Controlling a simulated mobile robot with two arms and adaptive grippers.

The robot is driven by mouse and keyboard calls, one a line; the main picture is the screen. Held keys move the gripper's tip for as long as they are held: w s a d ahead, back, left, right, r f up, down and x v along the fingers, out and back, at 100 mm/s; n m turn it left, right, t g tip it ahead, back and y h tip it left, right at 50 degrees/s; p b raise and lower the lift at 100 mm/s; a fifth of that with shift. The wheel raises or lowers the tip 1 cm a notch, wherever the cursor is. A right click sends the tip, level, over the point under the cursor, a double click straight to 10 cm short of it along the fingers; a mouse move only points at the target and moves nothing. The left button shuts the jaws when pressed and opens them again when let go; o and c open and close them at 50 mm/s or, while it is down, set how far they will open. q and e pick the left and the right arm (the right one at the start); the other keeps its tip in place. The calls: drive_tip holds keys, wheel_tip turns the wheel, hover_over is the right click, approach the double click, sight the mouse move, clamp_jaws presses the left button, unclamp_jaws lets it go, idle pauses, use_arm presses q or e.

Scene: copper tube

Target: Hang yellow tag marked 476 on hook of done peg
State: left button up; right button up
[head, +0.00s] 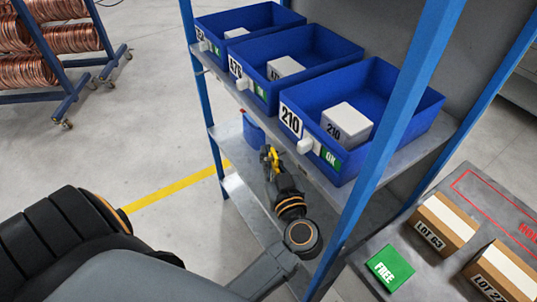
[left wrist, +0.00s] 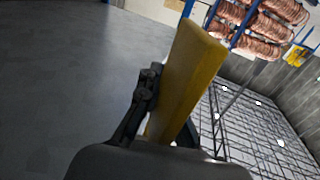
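My left gripper (head: 269,156) is in front of the shelf rack, below the middle blue bin. It is shut on a yellow tag (left wrist: 187,80), which shows large and tilted in the left wrist view; only a little yellow shows at the gripper in the head view. One dark finger (left wrist: 143,105) lies along the tag's left side; the other is mostly hidden behind it. No number can be read on the tag. I cannot make out a done peg or its hook in either view. My right gripper is not in view.
Three blue bins stand on the upper shelf, marked 210 (head: 291,120), 476 (head: 236,66) and one partly readable number. Blue rack posts (head: 398,100) stand close to my arm. A bench at right holds LOT boxes (head: 443,223) and a green FREE sign (head: 384,268). Copper coils are far left.

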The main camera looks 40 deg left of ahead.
use_arm(q)
drive_tip(key=o, duration=0.5)
drive_tip(key=shift+v, duration=4.05)
